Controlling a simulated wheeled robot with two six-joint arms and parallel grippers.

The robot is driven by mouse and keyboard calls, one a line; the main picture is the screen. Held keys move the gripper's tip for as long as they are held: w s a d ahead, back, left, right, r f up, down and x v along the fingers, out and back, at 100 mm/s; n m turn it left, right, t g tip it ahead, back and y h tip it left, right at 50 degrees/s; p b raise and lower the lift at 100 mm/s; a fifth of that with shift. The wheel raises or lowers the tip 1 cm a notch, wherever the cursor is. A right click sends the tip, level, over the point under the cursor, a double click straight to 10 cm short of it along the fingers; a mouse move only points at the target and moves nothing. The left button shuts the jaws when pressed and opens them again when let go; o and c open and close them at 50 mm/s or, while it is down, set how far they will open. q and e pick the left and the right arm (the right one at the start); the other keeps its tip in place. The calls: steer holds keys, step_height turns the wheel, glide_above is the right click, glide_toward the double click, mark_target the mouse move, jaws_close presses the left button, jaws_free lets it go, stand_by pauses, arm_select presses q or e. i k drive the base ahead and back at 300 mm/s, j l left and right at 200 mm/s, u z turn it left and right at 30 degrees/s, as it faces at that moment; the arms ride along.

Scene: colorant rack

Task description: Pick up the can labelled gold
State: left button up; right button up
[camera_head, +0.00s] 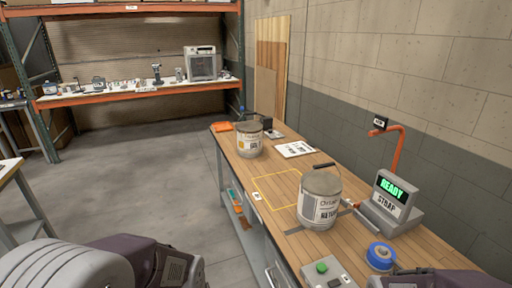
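Two grey paint cans stand upright on the wooden workbench. The farther can (249,140) has a label with a yellowish patch; its words are too small to read. The nearer can (319,200) has a white label and a dark handle at its lid; its print is only partly legible, and I cannot make out the word gold. Parts of my arms show at the bottom left and bottom right edges, well short of both cans. Neither gripper's fingers are in view.
A yellow outlined square (275,178) lies between the cans, beside a white sheet (294,149). A device reading READY (393,200), blue tape (380,256) and a green-button box (324,270) sit on the near bench. A shelf (130,93) holds tools behind.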

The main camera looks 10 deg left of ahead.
mark_target(249, 133)
steer(key=i+j+u, duration=0.15)
steer(key=i+j, duration=1.25)
